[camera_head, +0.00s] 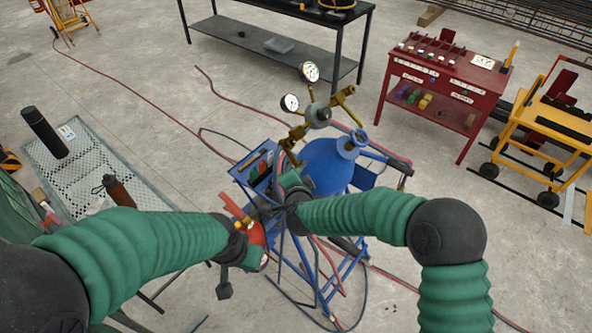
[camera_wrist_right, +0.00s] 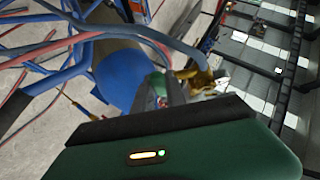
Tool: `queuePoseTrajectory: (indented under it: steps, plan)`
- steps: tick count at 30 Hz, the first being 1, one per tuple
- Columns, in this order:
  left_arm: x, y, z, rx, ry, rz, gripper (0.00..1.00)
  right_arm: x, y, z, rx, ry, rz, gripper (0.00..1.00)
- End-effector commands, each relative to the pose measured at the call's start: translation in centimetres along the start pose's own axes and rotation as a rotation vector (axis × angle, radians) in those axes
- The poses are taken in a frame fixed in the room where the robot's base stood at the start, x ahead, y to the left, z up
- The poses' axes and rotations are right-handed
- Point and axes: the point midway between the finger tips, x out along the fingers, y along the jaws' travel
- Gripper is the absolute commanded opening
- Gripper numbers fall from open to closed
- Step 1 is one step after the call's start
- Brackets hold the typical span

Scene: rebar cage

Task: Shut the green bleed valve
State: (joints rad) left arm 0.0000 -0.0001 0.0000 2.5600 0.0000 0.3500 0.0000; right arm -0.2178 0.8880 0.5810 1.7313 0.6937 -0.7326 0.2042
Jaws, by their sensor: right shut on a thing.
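The green bleed valve (camera_wrist_right: 158,84) shows as a small green piece between the fingers of my right gripper (camera_wrist_right: 166,92) in the right wrist view. The gripper is shut on it, beside brass fittings (camera_wrist_right: 197,80). In the head view my right gripper (camera_head: 287,180) reaches the near side of the blue cylinder (camera_head: 326,168), below the gauges, and hides the valve. My left gripper (camera_head: 240,248) is lower left, by a red part with a brass fitting (camera_head: 238,212). Its fingers are not clear enough to judge.
A blue frame (camera_head: 330,275) with hoses carries the cylinder. Two gauges (camera_head: 290,103) stand on the brass manifold (camera_head: 318,115). A mesh-topped table (camera_head: 85,165) is at left, a black table (camera_head: 270,50) behind, a red cabinet (camera_head: 440,80) and yellow cart (camera_head: 545,125) at right. Hoses cross the floor.

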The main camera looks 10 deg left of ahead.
Motion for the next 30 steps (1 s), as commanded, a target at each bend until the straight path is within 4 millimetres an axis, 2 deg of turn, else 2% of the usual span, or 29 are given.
queuePoseTrajectory:
  steps: [1,6,20,21,25,26,30]
  plan:
    - [-0.66,0.00,-0.15,0.000,0.000,0.000,0.36,-0.11,-0.62,-0.51,0.012,0.008,0.005,0.00]
    - [-1.16,0.00,-0.27,0.000,0.000,0.000,0.36,0.01,-0.64,-0.46,0.043,0.008,0.031,0.00]
    - [-1.23,0.00,-0.29,0.000,0.000,0.000,0.36,0.12,-0.52,-0.45,0.056,0.009,0.041,0.00]
    - [-1.23,0.00,-0.29,0.000,0.000,0.000,0.36,0.12,-0.51,-0.46,0.056,0.009,0.041,0.17]
    - [-1.23,0.00,-0.29,0.000,0.000,0.000,0.36,0.10,-0.47,-0.37,0.055,0.008,0.042,0.34]
    - [-1.23,0.00,-0.29,0.000,0.000,0.000,0.36,0.09,-0.45,-0.34,0.055,0.007,0.042,0.38]
    - [-1.22,0.00,-0.29,0.000,0.000,0.000,0.36,0.03,-0.41,-0.23,0.054,0.005,0.043,0.38]
